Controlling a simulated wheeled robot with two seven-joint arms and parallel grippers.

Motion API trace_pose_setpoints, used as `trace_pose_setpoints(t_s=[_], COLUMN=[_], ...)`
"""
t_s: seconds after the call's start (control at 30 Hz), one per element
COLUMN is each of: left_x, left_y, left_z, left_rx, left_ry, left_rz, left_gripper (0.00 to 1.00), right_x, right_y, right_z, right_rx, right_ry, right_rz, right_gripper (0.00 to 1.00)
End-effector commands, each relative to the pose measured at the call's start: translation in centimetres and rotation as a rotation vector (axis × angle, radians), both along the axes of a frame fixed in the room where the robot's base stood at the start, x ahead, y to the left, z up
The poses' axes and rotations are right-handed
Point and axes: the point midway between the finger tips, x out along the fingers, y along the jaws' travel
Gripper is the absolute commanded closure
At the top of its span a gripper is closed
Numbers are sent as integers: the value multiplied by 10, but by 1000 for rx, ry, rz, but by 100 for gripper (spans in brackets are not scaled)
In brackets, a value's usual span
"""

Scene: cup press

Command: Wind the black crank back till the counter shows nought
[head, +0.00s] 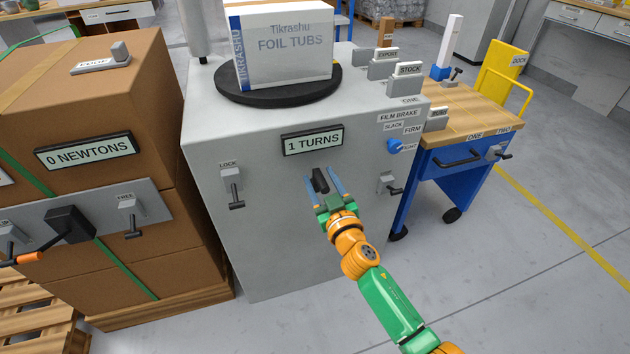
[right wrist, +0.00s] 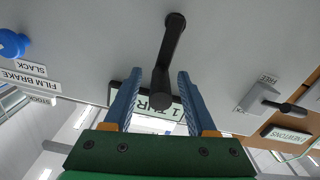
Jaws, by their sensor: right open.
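The black crank (head: 320,180) sticks out from the front of a grey machine, below its counter (head: 313,140), which reads "1 TURNS". In the right wrist view the crank (right wrist: 170,50) reaches down from its hub to a knob end. My right gripper (head: 322,177) is open, with its blue fingers on either side of the crank. In the right wrist view a gap shows beside the crank's end, so the fingers do not look closed on it. The counter (right wrist: 173,112) is partly hidden there behind the crank and fingers. My left gripper is out of view.
A box of foil tubs (head: 285,45) stands on a black turntable (head: 278,88) atop the machine. A LOCK lever (head: 233,187) sits left and a blue film brake knob (head: 395,146) right. Strapped cartons (head: 85,110) stand at left, a blue cart (head: 440,170) at right.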

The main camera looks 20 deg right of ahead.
Motion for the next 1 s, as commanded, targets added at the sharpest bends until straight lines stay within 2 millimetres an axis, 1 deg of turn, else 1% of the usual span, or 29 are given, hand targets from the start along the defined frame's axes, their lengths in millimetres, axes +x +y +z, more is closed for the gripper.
trace_pose_setpoints(t_s=[0.03, 0.13, 0.4, 0.47, 0.5, 0.57, 0.6, 0.63, 1.0], left_x=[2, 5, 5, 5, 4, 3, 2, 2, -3], left_y=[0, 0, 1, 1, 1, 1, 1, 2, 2], left_z=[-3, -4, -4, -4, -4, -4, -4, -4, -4], left_rx=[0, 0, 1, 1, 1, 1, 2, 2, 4], left_ry=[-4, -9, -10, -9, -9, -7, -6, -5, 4], left_rz=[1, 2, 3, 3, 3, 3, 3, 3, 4], left_gripper=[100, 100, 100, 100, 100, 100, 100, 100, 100], right_x=[6, 14, 16, 16, 16, 16, 16, 16, 16], right_y=[0, 0, 1, 1, 1, 1, 1, 1, 0], right_z=[-1, -1, -1, -1, -1, -1, -1, -1, -2], right_rx=[-1, 0, 1, 1, 1, 1, 1, 1, 0], right_ry=[-1, 1, 2, 2, 3, 3, 3, 3, 3], right_rz=[0, 0, 0, 0, -1, -1, -1, -1, -1], right_gripper=[43, 43, 43, 59, 70, 86, 97, 100, 100])
